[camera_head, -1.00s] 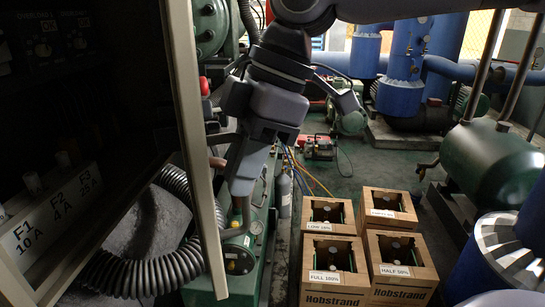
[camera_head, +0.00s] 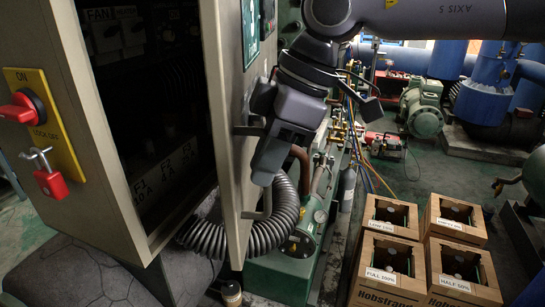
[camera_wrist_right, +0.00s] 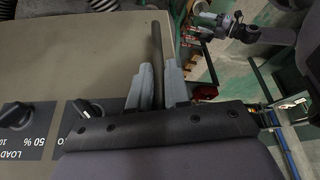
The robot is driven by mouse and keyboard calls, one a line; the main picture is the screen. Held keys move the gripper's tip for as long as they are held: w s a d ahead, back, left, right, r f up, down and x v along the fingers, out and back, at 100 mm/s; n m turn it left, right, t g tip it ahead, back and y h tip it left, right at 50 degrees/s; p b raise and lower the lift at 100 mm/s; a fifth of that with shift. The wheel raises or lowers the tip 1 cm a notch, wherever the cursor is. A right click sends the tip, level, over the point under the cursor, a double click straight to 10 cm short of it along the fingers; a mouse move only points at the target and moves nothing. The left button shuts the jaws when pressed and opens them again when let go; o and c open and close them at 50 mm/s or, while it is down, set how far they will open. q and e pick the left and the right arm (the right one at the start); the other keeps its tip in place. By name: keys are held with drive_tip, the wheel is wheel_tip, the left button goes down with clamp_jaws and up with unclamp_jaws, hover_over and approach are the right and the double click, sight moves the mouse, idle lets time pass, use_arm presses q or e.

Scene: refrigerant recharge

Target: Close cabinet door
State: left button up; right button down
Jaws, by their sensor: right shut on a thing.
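The beige cabinet (camera_head: 88,110) stands at the left in the head view with its dark inside exposed. Its door (camera_head: 228,100) is partly open, seen almost edge-on, with a strip of its outer face showing. My right gripper (camera_head: 264,177) is at the outer face of the door, over the door handle (camera_head: 262,213). In the right wrist view the fingers (camera_wrist_right: 157,85) are shut around the dark handle bar (camera_wrist_right: 156,42), next to the beige door panel (camera_wrist_right: 90,50). Most of the handle is hidden by the gripper in the head view. My left gripper is not in view.
A red switch (camera_head: 22,106) and red padlock (camera_head: 48,180) are on the cabinet's left part. A grey corrugated hose (camera_head: 265,235) curves below the door opening. Wooden crates with cylinders (camera_head: 388,270) stand at the lower right.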

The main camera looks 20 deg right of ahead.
drive_tip(key=c, duration=1.2)
unclamp_jaws()
drive_tip(key=shift+o, duration=0.2)
drive_tip(key=v, duration=0.7)
drive_tip(key=shift+b, duration=0.35)
drive_tip(key=shift+c, duration=0.3)
